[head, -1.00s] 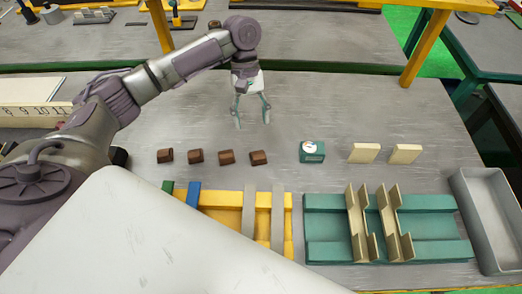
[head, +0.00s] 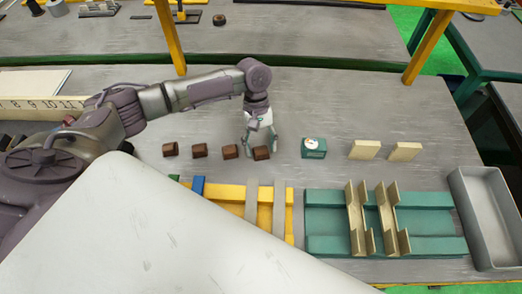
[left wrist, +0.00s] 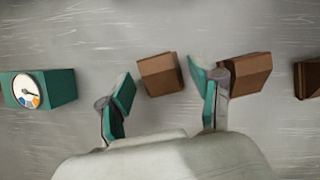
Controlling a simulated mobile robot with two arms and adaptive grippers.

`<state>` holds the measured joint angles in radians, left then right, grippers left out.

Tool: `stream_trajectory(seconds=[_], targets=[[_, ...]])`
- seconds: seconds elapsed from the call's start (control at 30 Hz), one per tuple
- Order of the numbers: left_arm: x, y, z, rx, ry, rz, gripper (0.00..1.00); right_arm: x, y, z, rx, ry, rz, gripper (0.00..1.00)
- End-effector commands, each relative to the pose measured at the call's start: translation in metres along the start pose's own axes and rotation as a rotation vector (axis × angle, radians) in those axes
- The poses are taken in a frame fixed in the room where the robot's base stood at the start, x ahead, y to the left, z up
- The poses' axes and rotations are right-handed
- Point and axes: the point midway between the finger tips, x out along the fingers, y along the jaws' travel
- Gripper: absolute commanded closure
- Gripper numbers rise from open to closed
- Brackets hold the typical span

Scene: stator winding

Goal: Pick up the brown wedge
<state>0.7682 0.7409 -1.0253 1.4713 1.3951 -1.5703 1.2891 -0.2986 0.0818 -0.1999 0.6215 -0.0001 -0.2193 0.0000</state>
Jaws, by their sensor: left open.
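Several brown wedges stand in a row on the grey table. The rightmost brown wedge (head: 262,153) is at my left gripper (head: 260,148), which is open and reaches down over it. In the left wrist view, that wedge (left wrist: 160,74) shows in the gap between the two open fingers (left wrist: 163,93), just past their tips; contact cannot be told. A second brown wedge (left wrist: 249,72) is close beside the right-hand finger and partly hidden by it. The other wedges (head: 229,152), (head: 199,150) and (head: 170,149) extend to the left in the head view. My right gripper is not in view.
A teal box with a dial (head: 314,147) stands right of the gripper. Two cream blocks (head: 364,150) are farther right. A yellow rack (head: 230,195) and a teal rack (head: 325,245) lie nearer. A grey bin (head: 457,195) is at the right edge. Table behind the row is clear.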

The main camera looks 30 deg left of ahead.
Motion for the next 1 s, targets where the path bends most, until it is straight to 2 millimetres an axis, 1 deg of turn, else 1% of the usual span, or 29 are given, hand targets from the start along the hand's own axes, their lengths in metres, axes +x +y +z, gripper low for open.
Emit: stream_trajectory(seconds=[0.03,0.27,0.3,0.37,0.4,0.43,0.63,0.77,0.87,0.97,1.0], targets=[[0.000,0.000,0.000,0.000,0.000,0.000,0.35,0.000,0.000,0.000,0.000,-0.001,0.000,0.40],[0.000,0.000,0.000,0.000,0.000,0.000,0.74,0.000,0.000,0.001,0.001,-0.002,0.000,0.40],[-0.001,0.000,0.000,-0.001,0.000,0.000,0.80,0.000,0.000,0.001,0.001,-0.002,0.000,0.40],[-0.001,0.000,0.000,-0.001,0.000,0.000,0.90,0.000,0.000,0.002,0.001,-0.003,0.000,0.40],[-0.001,0.000,0.000,-0.001,0.000,0.000,0.97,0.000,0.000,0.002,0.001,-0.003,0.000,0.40],[-0.001,0.000,0.000,-0.001,0.000,0.000,1.00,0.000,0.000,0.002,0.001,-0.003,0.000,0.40],[-0.001,0.000,0.000,-0.001,0.000,0.000,1.00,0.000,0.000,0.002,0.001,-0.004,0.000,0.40],[-0.005,0.000,0.001,-0.001,0.000,0.002,1.00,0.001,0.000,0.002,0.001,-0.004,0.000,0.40],[-0.012,0.001,0.004,0.000,0.001,0.003,1.00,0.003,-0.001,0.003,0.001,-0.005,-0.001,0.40],[-0.026,0.001,0.009,0.001,0.002,0.004,1.00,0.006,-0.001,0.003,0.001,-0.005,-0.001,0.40],[-0.033,0.001,0.012,0.002,0.003,0.005,1.00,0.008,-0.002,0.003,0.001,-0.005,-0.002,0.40]])
